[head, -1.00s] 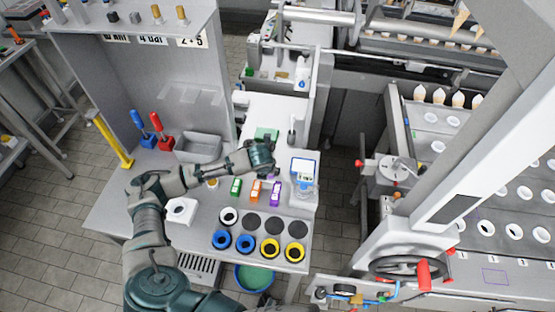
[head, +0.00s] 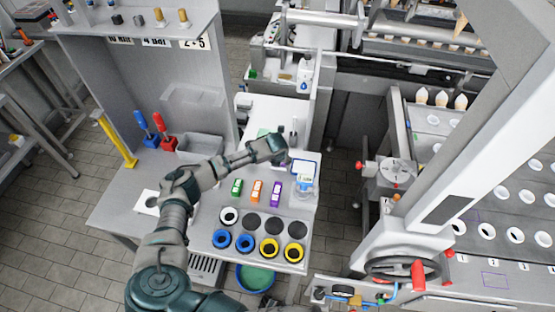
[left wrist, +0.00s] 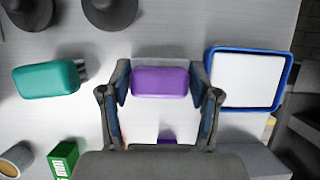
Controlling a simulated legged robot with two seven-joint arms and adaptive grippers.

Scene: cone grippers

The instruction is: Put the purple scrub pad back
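The purple scrub pad (left wrist: 160,82) shows in the left wrist view, level across the middle, with a finger of my left gripper (left wrist: 160,84) against each end. My left gripper is shut on it. In the head view my left gripper (head: 278,150) is over the back of the bench, between the teal pad and the blue-rimmed tray, and hides the purple pad. I cannot tell whether the pad touches the surface. The teal pad (left wrist: 46,79) lies to the left, apart from the fingers; it also shows in the head view (head: 263,133). My right gripper is not in view.
The blue-rimmed white tray (left wrist: 245,78) is close to the right finger. Green (head: 237,187), orange (head: 257,190) and purple (head: 276,194) boxes stand in front. Black round things (left wrist: 108,10) lie beyond. A grey bin (head: 200,147) stands to the left.

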